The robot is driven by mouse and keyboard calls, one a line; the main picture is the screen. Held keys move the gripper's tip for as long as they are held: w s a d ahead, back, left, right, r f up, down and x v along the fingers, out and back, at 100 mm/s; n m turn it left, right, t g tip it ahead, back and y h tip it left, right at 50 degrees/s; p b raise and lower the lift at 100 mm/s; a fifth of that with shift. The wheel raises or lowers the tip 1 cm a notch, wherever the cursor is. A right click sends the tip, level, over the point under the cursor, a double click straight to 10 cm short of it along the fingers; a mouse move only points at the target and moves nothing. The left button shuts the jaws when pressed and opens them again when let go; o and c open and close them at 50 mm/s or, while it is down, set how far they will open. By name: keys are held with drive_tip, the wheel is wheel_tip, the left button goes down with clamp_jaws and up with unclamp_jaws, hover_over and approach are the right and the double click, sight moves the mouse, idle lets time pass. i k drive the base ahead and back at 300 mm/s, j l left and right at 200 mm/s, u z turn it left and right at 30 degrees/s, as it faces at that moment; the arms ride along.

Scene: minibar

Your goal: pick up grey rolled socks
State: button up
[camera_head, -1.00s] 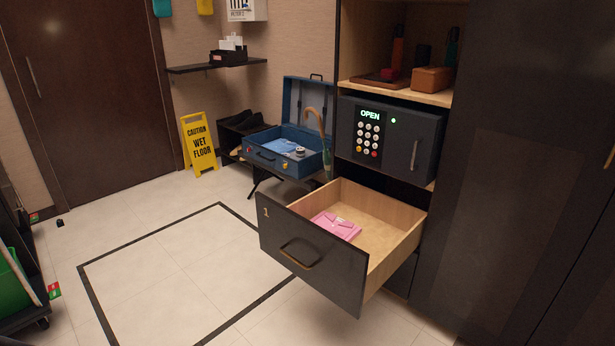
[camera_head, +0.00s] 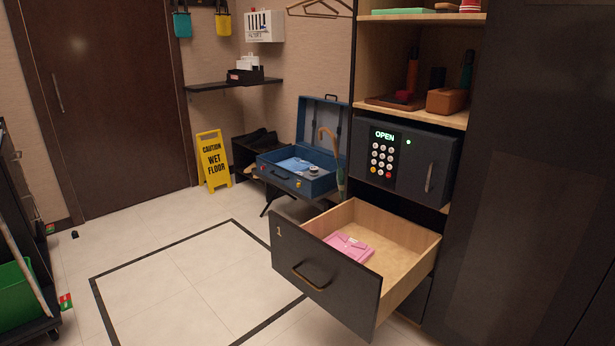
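An open blue suitcase (camera_head: 300,178) stands on a low dark stand, its lid up against the wall side. Inside it lie a light blue folded cloth (camera_head: 294,164) and a small round grey item (camera_head: 314,170), which may be the grey rolled socks; it is too small to be sure. A yellow item (camera_head: 298,184) shows at the suitcase's front. My gripper is not in view.
A dark drawer (camera_head: 325,275) marked 1 is pulled out, with a pink folded item (camera_head: 349,248) inside. A safe (camera_head: 405,158) reads OPEN. An umbrella (camera_head: 339,170) hangs beside the suitcase. A wet floor sign (camera_head: 213,160) stands left. The floor (camera_head: 160,270) in front is clear.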

sight(314, 171)
drive_tip(key=i+j+z, duration=0.1)
drive_tip(key=i+j, duration=0.35)
drive_tip(key=i+j+z, duration=0.1)
drive_tip(key=i+j, duration=0.4)
drive_tip(key=i+j+z, duration=0.15)
drive_tip(key=i+j, duration=0.4)
drive_tip(key=i+j+z, duration=0.1)
drive_tip(key=i+j, duration=0.4)
drive_tip(key=i+j+z, duration=0.1)
drive_tip(key=i+j, duration=0.3)
drive_tip(key=j, duration=0.35)
drive_tip(key=i+j, duration=0.1)
drive_tip(key=j, duration=0.15)
drive_tip(key=i+j, duration=0.1)
drive_tip(key=j, duration=0.15)
drive_tip(key=i+j+u, duration=0.25)
drive_tip(key=i+j, duration=0.15)
drive_tip(key=i+j+u, duration=0.2)
drive_tip(key=i+j, duration=0.15)
drive_tip(key=i, duration=0.15)
